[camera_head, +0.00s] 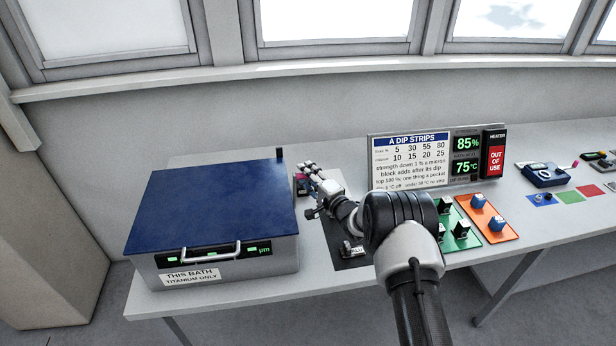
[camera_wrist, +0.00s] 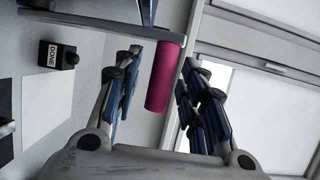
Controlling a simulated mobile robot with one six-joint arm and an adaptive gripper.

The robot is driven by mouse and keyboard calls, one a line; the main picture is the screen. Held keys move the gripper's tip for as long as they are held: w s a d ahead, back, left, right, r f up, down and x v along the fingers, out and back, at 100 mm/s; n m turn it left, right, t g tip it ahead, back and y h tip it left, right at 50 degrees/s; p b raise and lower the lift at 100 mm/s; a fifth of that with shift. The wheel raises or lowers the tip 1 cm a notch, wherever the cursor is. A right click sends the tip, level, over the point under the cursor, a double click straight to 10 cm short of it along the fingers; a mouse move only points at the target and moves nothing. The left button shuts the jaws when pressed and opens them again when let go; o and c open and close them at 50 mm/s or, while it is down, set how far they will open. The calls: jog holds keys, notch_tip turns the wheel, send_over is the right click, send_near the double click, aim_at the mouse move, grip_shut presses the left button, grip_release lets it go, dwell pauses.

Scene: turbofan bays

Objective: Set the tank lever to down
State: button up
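The tank (camera_head: 215,255) is a grey bath with a blue lid and stands at the left of the bench. The lever's magenta grip (camera_wrist: 163,80) shows in the wrist view, and a small pink part of it shows at the tank's right side in the head view (camera_head: 300,178). My gripper (camera_head: 308,172) is beside the tank's right side. In the wrist view my gripper (camera_wrist: 160,95) is open, with fingers on both sides of the magenta grip. I cannot tell whether they touch it. The lever's pivot is mostly hidden.
A black button block labelled DONE (camera_wrist: 63,57) stands near the gripper. A sign panel (camera_head: 410,160) stands behind my arm. Green (camera_head: 460,228) and orange (camera_head: 484,218) plates with blocks lie to the right. The tank's front handle (camera_head: 210,252) sticks out.

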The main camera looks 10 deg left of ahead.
jog(key=shift+c, duration=0.6)
grip_shut()
